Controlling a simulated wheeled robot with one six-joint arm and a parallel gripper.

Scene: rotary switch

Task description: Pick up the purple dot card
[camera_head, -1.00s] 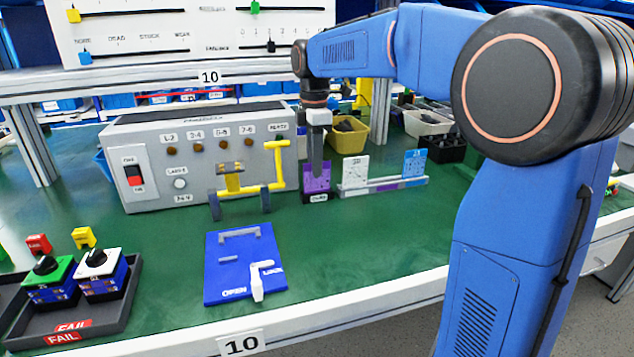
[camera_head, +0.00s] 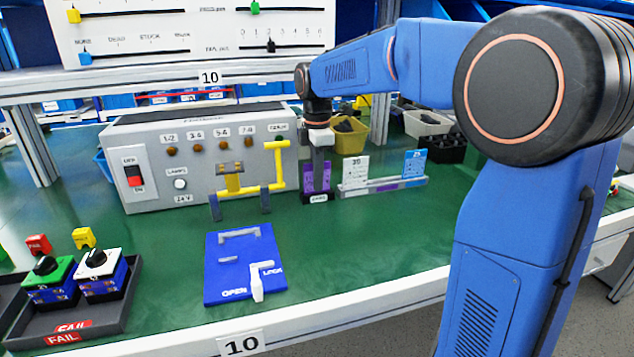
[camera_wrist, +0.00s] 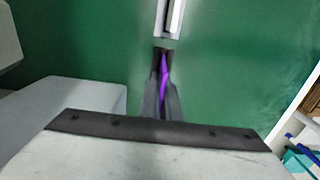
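The purple dot card (camera_head: 326,176) stands upright in a small dark holder (camera_head: 319,198) right of the grey test box. My gripper (camera_head: 318,178) points straight down at the card, and one finger covers the middle of its face. In the wrist view, the card (camera_wrist: 164,84) shows edge-on as a thin purple strip between the two close-set fingers of my gripper (camera_wrist: 163,90). I cannot tell whether the fingers press on the card or leave a small gap. The card's base is still in the holder.
The grey test box (camera_head: 150,150) with a yellow handle (camera_head: 280,165) is close on the left.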

